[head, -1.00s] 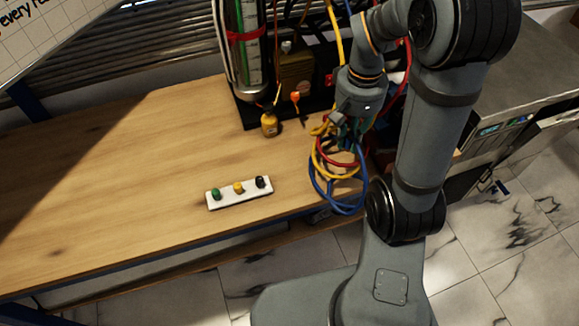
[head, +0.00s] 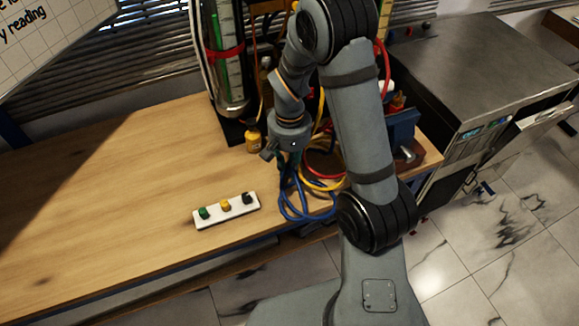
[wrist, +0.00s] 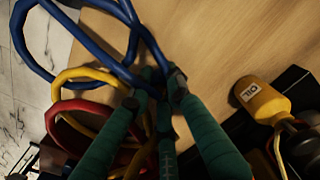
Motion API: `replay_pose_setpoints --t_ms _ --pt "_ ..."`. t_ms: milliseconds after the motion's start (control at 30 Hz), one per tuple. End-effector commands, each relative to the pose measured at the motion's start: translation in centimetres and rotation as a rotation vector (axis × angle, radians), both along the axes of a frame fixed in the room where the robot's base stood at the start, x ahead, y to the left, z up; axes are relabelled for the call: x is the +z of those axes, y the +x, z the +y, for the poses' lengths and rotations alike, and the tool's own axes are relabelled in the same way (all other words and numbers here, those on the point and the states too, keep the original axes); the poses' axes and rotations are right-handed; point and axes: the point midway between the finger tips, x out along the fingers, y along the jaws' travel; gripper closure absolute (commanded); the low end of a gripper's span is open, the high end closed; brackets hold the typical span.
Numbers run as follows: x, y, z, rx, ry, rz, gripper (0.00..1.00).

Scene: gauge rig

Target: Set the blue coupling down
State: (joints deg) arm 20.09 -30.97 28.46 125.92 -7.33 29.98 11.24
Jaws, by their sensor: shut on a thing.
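My gripper (wrist: 157,88) has green-sleeved fingers closed on the dark end of the blue hose (wrist: 100,58), where the blue coupling is. The coupling is mostly hidden between the fingertips. In the head view my gripper (head: 284,172) is low over the bench, near its front edge. The blue hose hangs in loops (head: 292,214) below and right of it. I cannot tell whether the coupling touches the wood.
A white strip (head: 228,212) with green, yellow and black knobs lies left on the bench (head: 110,190). A yellow oil bottle (head: 253,141) stands behind my gripper. Yellow (wrist: 85,76) and red hoses (wrist: 60,117) coil close beside it. The left bench is clear.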

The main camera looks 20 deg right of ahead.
Motion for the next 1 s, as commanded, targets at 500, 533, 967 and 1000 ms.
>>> replay_pose_setpoints --t_ms 500,533,967,1000 --pt "-0.29 -0.01 0.01 0.000 0.000 0.000 0.74" --pt "-0.29 -0.01 0.00 0.000 0.000 0.000 0.73" --pt "-0.18 -0.01 0.00 0.000 0.000 0.000 0.64" --pt "0.01 -0.01 0.00 0.000 0.000 0.000 0.64"
